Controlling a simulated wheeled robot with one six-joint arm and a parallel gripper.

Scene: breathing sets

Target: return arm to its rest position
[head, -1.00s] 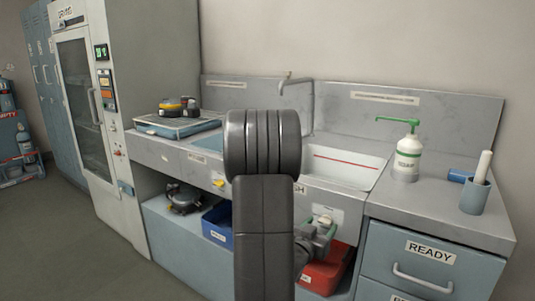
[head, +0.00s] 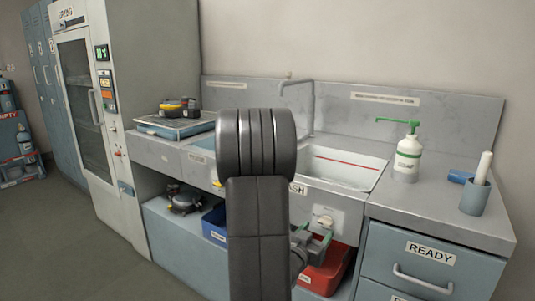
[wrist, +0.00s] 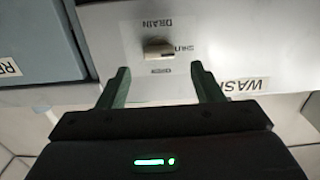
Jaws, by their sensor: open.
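My gripper (head: 315,238) is open and empty in front of the sink's lower front panel, partly hidden by my arm in the head view. In the wrist view its two green fingers (wrist: 161,88) stand well apart. The drain knob (wrist: 157,48) lies beyond the fingertips, with clear space between; the view is upside down, with "DRAIN" and "SHUT" legible by the knob. The knob also shows in the head view (head: 323,221), just above the gripper. My arm stands upright across the middle of the head view and hides part of the sink.
The white wash basin (head: 342,168) and a faucet (head: 310,100) are behind my arm. A soap bottle (head: 408,158) and a grey cup (head: 474,197) stand on the right counter. A red bin (head: 326,272) and a blue bin (head: 214,226) sit below. Floor at left is clear.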

